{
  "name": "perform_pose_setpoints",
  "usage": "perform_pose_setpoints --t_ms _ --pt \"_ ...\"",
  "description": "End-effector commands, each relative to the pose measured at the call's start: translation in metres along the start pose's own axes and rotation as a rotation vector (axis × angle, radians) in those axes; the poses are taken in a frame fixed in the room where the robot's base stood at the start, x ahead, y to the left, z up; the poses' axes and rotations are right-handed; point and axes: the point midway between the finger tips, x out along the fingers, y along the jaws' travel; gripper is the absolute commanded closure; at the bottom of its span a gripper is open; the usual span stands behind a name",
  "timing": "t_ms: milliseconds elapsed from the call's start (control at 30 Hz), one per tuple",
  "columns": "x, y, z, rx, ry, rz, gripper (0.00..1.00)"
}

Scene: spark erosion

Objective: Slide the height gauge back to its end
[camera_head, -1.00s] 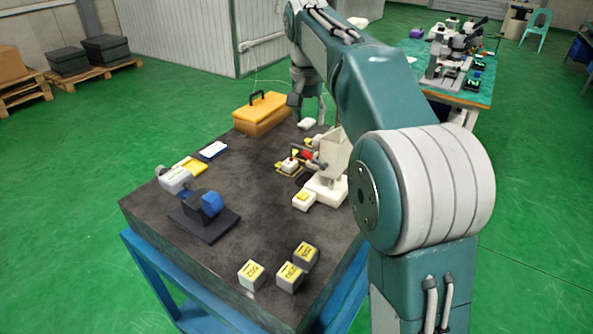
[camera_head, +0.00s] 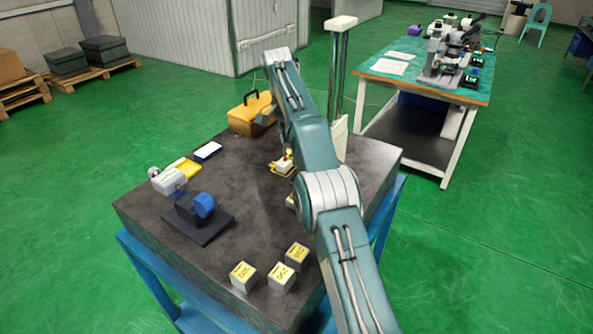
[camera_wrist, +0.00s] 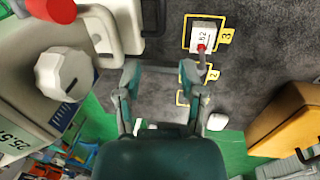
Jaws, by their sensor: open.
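The height gauge (camera_head: 338,75) shows in the head view as a tall grey column with a pale cap. It stands at the far right of the dark table, its lower part partly behind my arm. In the wrist view, a pale body with a grey knob (camera_wrist: 62,85), a red part and a number display fills the left side; it appears to be the gauge. My gripper (camera_wrist: 163,75) is open and empty in the wrist view, its left finger close beside the pale body; I cannot tell whether they touch. In the head view my arm hides the gauge's base.
A block (camera_wrist: 203,36) with a red-tipped part sits in a yellow square marked 3. A yellow toolbox (camera_head: 250,114) stands at the back. A dark stand (camera_head: 198,221) and several labelled cubes (camera_head: 281,277) are on the dark table (camera_head: 150,210). The middle is largely clear.

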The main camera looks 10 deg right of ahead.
Motion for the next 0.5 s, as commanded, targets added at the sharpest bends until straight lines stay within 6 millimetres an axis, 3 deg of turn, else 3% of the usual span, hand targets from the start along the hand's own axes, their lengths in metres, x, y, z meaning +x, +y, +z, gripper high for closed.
perform_pose_setpoints --t_ms 500 --pt "0.036 0.001 0.000 -0.003 -0.002 0.000 0.49"
